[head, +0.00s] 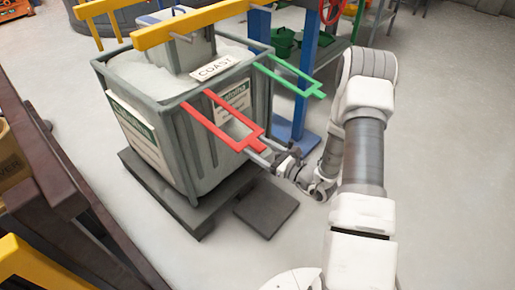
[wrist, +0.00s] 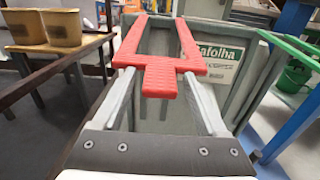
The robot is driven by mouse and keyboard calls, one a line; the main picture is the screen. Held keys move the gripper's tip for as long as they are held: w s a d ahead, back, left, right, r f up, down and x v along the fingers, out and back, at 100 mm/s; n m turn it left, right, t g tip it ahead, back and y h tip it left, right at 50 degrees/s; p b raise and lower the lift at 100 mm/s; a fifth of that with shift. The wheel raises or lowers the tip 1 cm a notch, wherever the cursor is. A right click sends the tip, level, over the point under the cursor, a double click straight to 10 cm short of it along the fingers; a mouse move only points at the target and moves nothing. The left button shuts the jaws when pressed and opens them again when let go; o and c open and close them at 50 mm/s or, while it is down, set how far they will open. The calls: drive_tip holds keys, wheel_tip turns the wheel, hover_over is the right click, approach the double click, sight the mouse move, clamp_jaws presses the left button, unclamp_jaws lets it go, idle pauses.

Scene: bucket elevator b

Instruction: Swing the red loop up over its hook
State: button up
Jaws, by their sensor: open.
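The red loop (head: 222,120) is a flat open frame with a short tab, sticking out low from the rim of the grey bin in the head view. In the wrist view the red loop (wrist: 188,42) points away from me, its tab nearest. My gripper (head: 262,150) is open at the tab end. In the wrist view my gripper (wrist: 160,88) has one finger on each side of the tab, with gaps showing; whether they touch it is unclear. A grey peg (head: 182,37), which may be the hook, sticks out from the yellow bar above the bin.
The grey bin (head: 225,110) holds white material and a smaller box under the yellow bar (head: 205,20). A green loop (head: 290,75) sticks out to the right, near a blue post (head: 305,85). A dark bench (head: 60,180) stands left.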

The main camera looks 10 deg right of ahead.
drive_tip(key=shift+w+a, duration=0.1)
clamp_jaws()
idle(0.4)
idle(1.0)
